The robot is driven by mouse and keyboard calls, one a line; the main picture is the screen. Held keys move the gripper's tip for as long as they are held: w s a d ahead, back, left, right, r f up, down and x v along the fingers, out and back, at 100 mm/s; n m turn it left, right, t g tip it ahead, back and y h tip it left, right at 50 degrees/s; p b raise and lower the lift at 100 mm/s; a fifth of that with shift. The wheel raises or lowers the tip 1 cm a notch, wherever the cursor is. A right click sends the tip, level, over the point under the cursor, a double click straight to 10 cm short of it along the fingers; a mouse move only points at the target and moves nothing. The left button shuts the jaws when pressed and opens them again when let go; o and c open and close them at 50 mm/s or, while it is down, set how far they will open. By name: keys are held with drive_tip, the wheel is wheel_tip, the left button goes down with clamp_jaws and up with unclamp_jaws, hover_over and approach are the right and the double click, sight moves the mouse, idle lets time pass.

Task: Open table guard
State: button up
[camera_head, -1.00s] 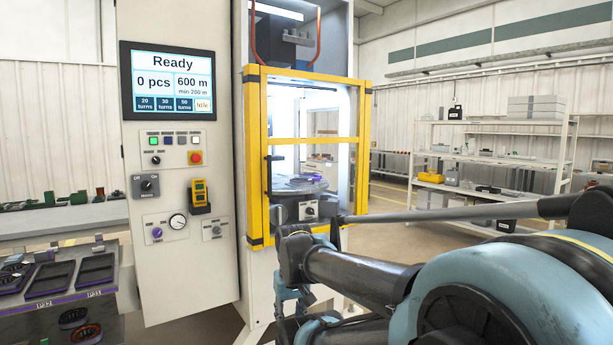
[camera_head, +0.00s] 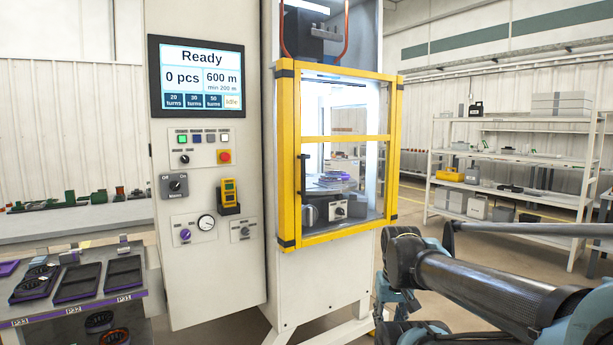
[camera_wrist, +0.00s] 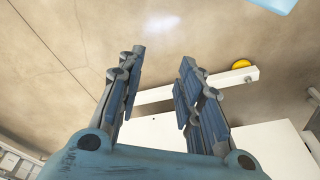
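The table guard (camera_head: 286,150) is a yellow frame with clear panes on the front of the white machine. It looks closed, with a dark vertical handle (camera_head: 304,174) on its left side. The fingertips cannot be made out there.
A control panel with a "Ready" screen (camera_head: 196,77) and buttons stands left of the guard. A bench with dark trays (camera_head: 78,282) is at the lower left. A white shelf rack (camera_head: 510,128) stands at the right. Open floor lies between machine and rack.

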sight(305, 172)
drive_tip(key=w+a+r+n+t+y, duration=0.55)
drive_tip(key=w+a+r+y, duration=0.25)
drive_tip(key=w+a+r, duration=0.65)
drive_tip(key=w+r+n+t+y, duration=0.1)
drive_tip(key=w+r+t, duration=0.3)
drive_tip(key=w+r, duration=0.4)
drive_tip(key=w+r+t+y, duration=0.1)
drive_tip(key=w+r+t, duration=0.2)
drive_tip(key=w+r, duration=0.5)
drive_tip(key=shift+s+a+r+x, duration=0.2)
drive_tip(key=shift+a+r+x, duration=0.15)
drive_tip(key=shift+x, duration=2)
drive_tip(key=shift+s+a+r+x, duration=0.2)
drive_tip(key=shift+r+x, duration=0.25)
drive_tip(key=shift+x, duration=1.95)
drive_tip(key=shift+s+a+r+x, duration=0.15)
drive_tip(key=shift+a+r+x, duration=0.2)
drive_tip(key=shift+x, duration=2)
drive_tip(key=shift+r, duration=0.1)
drive_tip(key=shift+d, duration=0.1)
clamp_jaws()
